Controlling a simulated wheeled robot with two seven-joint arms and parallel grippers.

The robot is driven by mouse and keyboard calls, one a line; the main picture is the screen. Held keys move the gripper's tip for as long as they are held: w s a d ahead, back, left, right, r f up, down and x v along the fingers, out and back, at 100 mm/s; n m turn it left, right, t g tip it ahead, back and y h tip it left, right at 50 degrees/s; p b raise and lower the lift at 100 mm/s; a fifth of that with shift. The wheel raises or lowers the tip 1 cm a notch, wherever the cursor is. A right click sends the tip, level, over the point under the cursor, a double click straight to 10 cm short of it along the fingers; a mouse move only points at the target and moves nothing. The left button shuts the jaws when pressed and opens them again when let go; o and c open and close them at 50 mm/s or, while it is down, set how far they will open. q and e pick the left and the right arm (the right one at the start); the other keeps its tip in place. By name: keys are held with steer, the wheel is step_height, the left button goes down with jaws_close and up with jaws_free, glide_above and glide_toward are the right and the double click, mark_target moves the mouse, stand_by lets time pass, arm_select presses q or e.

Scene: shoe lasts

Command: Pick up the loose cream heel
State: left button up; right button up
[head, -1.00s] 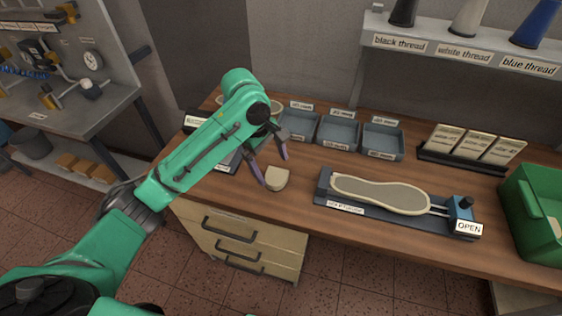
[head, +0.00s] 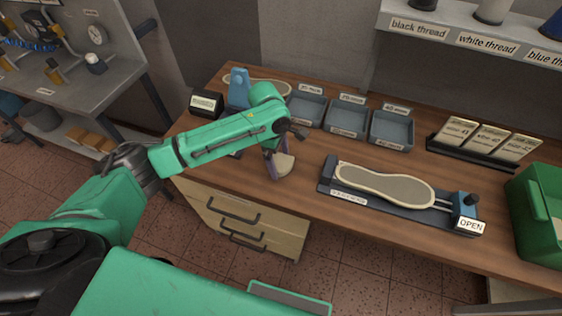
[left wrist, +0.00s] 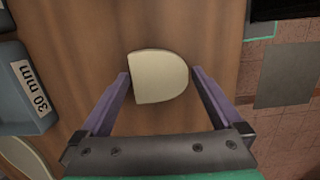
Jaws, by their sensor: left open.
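The loose cream heel (head: 284,165) lies on the wooden bench near its front edge, left of the sole clamp. In the left wrist view the heel (left wrist: 158,77) is a pale D-shaped block with its flat side to the left. My left gripper (head: 277,168) is over the heel and hides part of it. In the left wrist view the open purple fingers of my left gripper (left wrist: 160,82) stand on either side of the heel, with a gap on both sides. My right gripper is not in view.
A clamp (head: 327,185) marked OPEN holds a grey sole to the right. Several blue-grey trays (head: 348,134) stand behind the heel. A green bin (head: 535,205) is at far right. A small black display (head: 206,103) stands at back left.

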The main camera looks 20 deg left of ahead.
arm_select(q)
steer(key=c, duration=1.2)
